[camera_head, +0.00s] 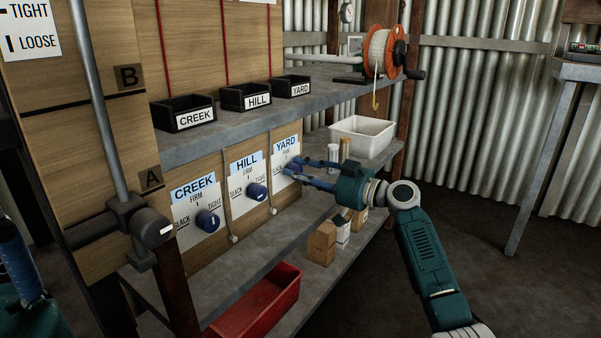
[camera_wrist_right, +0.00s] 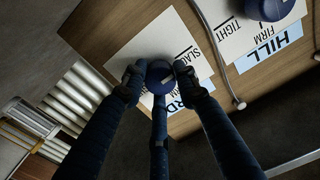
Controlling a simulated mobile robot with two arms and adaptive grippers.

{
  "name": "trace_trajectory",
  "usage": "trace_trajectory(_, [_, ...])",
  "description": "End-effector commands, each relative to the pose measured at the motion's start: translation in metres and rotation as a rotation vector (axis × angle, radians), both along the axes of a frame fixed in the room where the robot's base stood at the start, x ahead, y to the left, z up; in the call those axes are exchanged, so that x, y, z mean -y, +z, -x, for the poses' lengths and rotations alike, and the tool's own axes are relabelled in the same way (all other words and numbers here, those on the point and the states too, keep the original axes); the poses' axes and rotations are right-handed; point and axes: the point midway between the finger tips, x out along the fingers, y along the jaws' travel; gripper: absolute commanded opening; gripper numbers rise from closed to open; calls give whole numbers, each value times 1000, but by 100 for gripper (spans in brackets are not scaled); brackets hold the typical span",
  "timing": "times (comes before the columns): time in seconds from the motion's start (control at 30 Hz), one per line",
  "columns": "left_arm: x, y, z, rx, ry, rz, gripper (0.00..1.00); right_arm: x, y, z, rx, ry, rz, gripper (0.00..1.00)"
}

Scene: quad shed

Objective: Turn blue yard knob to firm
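The YARD panel (camera_head: 287,143) is the farthest of three labelled dial panels on the wooden board, with SLACK and FIRM printed on it. My right gripper (camera_head: 292,172) reaches it from the right, its blue fingers covering the knob in the head view. In the right wrist view, the blue yard knob (camera_wrist_right: 160,77) sits between the fingertips of my right gripper (camera_wrist_right: 160,80), which close around it and appear to touch it. Its pointer direction is hard to read. Part of my left gripper (camera_head: 15,262) shows at the left edge; its fingertips cannot be made out.
The HILL knob (camera_head: 257,192) and CREEK knob (camera_head: 207,220) are on neighbouring panels. Above, a shelf (camera_head: 235,128) carries labelled black bins. A vertical pipe (camera_head: 98,100) stands at left.

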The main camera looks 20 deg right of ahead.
Motion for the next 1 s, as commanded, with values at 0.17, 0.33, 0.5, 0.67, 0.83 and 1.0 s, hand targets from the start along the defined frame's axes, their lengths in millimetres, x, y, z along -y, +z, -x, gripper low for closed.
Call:
trace_trajectory(0.17, [0, 0, 0, 1, 0, 0, 40, 0, 1, 0, 2, 0, -1, 3])
trace_trajectory(0.33, [0, 2, 1, 2, -1, 0, 40, 0, 2, 0, -7, -1, -13, 3])
trace_trajectory(0.5, [-1, 4, 0, -4, -2, 4, 40, 0, 3, 0, -42, 0, -60, 3])
trace_trajectory(0.67, [-2, -1, -6, -35, -2, 6, 40, 0, 5, 0, -106, -1, -144, 3])
trace_trajectory(0.83, [-2, -10, -14, -88, -2, 2, 40, 1, 6, 0, -198, -1, -263, 3])
trace_trajectory(1.0, [-3, -15, -17, -126, -6, 6, 40, 1, 6, 0, -298, -2, -391, 3])
